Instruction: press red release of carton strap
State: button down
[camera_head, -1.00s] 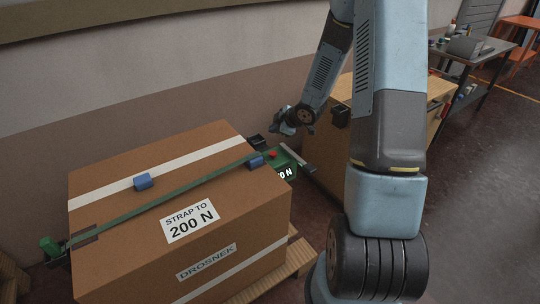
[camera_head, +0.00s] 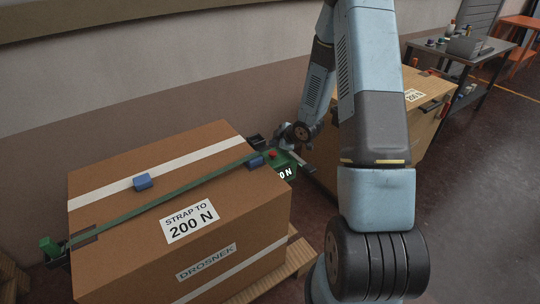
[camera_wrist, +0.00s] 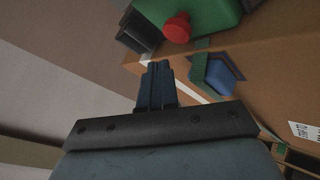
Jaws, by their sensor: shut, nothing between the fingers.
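A large carton (camera_head: 215,257) stands at the left, with a green strap (camera_head: 165,206) across its top and a "STRAP TO 200 N" label. A green tensioner (camera_head: 286,163) with a lit readout ending in "0 N" sits at the carton's right edge. Its red release button (camera_head: 273,155) shows on top; in the wrist view the red button (camera_wrist: 177,27) stands out from the green body. My gripper (camera_wrist: 157,68) is shut and empty, apart from the button, below it in the wrist picture. In the head view my gripper (camera_head: 283,140) is just behind the tensioner, its fingertips hard to make out.
A second carton (camera_head: 424,118) with a label stands behind my arm at the right. A grey table (camera_head: 462,58) with small items is farther back. Open floor lies at the right.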

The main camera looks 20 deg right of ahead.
aim_at(271, 152)
jog(key=shift+f, duration=0.9)
jog(key=shift+f, duration=0.1)
dwell(1.4)
jog(key=shift+w+f, duration=0.1)
jog(key=shift+f, duration=0.15)
jog(key=shift+f, duration=0.85)
dwell(1.3)
dwell(0.4)
jog(key=shift+r, duration=1.3)
jog(key=shift+r, duration=2.5)
jog(key=shift+w, duration=0.1)
